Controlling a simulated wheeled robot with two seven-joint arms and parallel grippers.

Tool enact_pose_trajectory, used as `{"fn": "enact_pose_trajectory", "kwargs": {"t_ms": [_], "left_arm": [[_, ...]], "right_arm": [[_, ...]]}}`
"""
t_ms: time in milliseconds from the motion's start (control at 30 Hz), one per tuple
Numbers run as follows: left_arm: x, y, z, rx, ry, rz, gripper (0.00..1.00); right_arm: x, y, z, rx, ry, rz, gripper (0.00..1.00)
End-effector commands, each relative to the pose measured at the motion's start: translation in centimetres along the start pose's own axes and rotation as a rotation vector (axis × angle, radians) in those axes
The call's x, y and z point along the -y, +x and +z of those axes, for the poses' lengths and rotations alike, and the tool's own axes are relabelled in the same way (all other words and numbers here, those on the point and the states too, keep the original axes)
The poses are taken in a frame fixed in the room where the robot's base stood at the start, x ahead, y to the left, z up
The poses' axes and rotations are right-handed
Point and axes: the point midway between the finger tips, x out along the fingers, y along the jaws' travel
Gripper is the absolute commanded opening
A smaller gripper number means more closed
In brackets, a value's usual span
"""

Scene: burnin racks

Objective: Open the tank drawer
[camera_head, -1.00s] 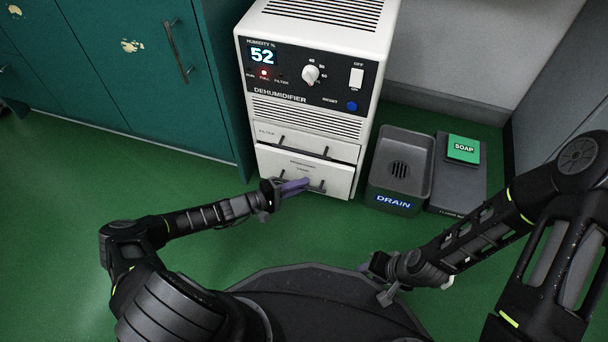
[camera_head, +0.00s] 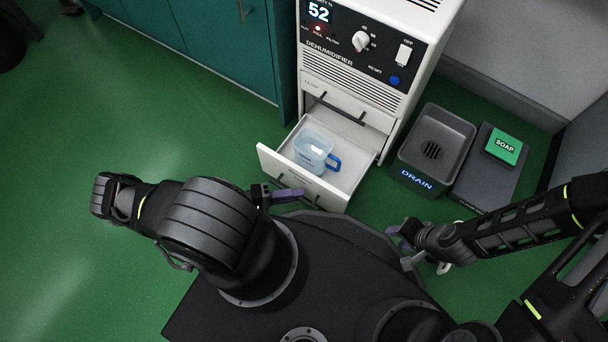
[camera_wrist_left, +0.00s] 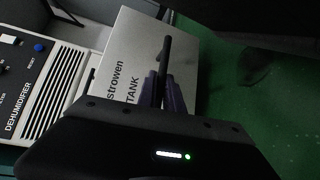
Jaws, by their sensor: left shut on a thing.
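The tank drawer (camera_head: 273,162) of the white dehumidifier (camera_head: 352,65) is pulled well out. A clear tank with a blue handle (camera_head: 313,149) stands inside it. My left gripper (camera_head: 290,194) is at the drawer's front, its purple fingers shut on the dark bar handle. In the left wrist view the tank drawer handle (camera_wrist_left: 167,52) runs between the fingers, beside the drawer front (camera_wrist_left: 133,60) marked "TANK". My right gripper (camera_head: 398,236) is low at the right, apart from the drawer; whether its jaws are open is unclear.
A closed filter drawer (camera_head: 345,108) sits above. A grey drain basin (camera_head: 436,135) and a dark platform with a green soap box (camera_head: 505,147) stand to the right. Teal cabinets (camera_head: 215,45) line the back left. Green floor on the left is clear.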

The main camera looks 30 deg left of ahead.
Motion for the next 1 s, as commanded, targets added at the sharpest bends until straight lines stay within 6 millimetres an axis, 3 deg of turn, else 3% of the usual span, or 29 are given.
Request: {"fn": "enact_pose_trajectory", "kwargs": {"t_ms": [500,533,767,1000], "left_arm": [[0.22,-0.79,0.73,0.0,0.0,0.0,0.0],[0.22,-0.79,0.72,0.0,0.0,0.0,0.12],[0.22,-0.77,0.72,0.0,0.0,0.0,0.31],[0.22,-0.77,0.72,0.0,0.0,0.0,0.33]], "right_arm": [[0.03,-0.13,0.0,0.0,0.0,0.0,0.36],[0.03,-0.13,0.0,0.0,0.0,0.0,0.36],[0.03,-0.13,-0.01,0.0,0.0,0.0,0.36],[0.03,-0.13,-0.01,0.0,0.0,0.0,0.36]]}}
